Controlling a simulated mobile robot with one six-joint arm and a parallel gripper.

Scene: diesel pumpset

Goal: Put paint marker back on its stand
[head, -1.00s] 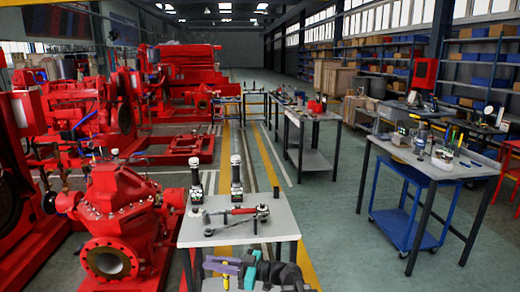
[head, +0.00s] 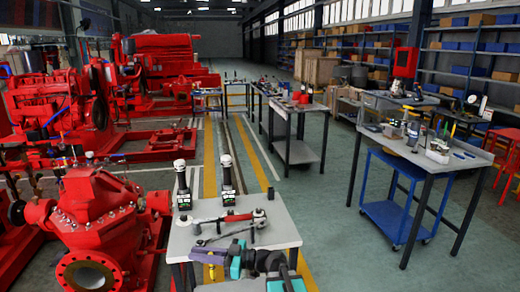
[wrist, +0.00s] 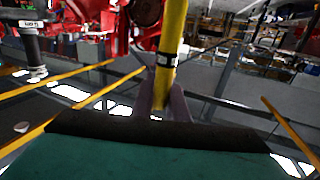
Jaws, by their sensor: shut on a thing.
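The paint marker shows in the wrist view as a yellow rod (wrist: 172,42) with a dark band and a pale label. My gripper (wrist: 165,100) is shut on it, with purple fingers on either side of its lower part. In the head view my gripper (head: 213,259) is in front of the near grey table, and a small yellow bit of the marker (head: 212,271) shows below the purple fingers. On the right-hand table, a pale box-like holder (head: 438,154) has several thin coloured items upright by it; I cannot tell whether it is the marker's stand.
The near table (head: 285,232) carries two dark devices with white tops (head: 181,180) and a red-handled tool (head: 228,217). A red pump (head: 95,215) stands close on the left. Open floor (head: 320,200) lies between the near and right-hand tables. A blue cart (head: 388,218) sits under the right table.

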